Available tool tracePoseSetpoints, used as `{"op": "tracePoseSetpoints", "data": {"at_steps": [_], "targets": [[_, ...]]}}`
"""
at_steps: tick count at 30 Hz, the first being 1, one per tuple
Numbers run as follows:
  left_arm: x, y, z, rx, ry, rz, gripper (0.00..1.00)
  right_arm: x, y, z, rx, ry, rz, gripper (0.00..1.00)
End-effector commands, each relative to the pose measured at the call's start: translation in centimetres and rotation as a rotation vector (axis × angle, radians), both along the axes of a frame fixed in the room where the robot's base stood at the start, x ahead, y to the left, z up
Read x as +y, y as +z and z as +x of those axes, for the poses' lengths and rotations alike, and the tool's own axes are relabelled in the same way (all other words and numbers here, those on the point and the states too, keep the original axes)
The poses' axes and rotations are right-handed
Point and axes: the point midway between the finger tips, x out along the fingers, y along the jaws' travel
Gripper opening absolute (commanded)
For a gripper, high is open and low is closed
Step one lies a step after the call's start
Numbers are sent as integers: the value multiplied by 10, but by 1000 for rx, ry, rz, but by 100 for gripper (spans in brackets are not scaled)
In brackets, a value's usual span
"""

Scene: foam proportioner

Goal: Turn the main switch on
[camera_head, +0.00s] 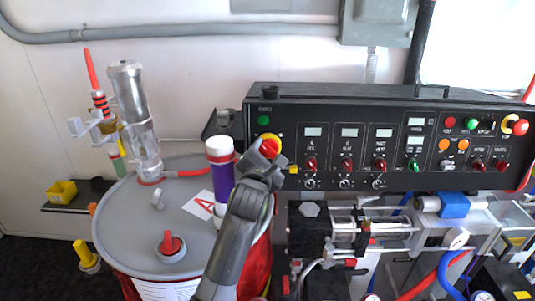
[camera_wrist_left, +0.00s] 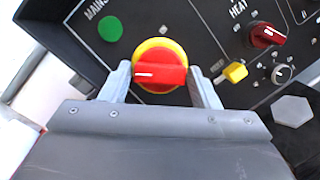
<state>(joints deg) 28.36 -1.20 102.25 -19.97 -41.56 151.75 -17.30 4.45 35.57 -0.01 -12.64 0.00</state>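The main switch is a red rotary handle on a yellow round plate (camera_head: 269,146), at the left end of the black control panel. It shows close up in the left wrist view (camera_wrist_left: 160,72), its red bar lying level in that picture with a white mark on its left half. A "MAINS" label and a green round light (camera_wrist_left: 110,29) are near it. My left gripper (camera_head: 262,158) is at the switch. In the left wrist view its fingers (camera_wrist_left: 161,88) are apart, one on each side of the red bar, with visible gaps. My right gripper is not in view.
The black panel (camera_head: 340,100) carries several red and green knobs and displays. A yellow-tipped toggle (camera_wrist_left: 235,72) sits close to the right finger. A grey drum (camera_head: 125,235) with a white and purple cylinder (camera_head: 220,170) stands left of my arm. Pumps and hoses are below the panel.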

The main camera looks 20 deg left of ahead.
Motion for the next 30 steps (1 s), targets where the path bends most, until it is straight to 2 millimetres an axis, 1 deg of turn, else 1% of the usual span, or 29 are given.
{"op": "tracePoseSetpoints", "data": {"at_steps": [1, 6, 11, 17, 23, 30], "targets": [[0, 0, 0, 0, 0, 0, 49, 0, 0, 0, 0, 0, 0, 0], [0, 0, 0, 0, 0, 0, 26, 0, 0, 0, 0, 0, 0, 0], [0, 0, 0, 2, -1, 6, 26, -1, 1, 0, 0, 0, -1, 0], [0, 2, 0, 18, -11, 56, 26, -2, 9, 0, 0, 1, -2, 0], [1, 5, 0, 53, -33, 175, 26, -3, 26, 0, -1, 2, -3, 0], [2, 8, 0, 111, -73, 381, 26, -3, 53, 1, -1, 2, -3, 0]]}}
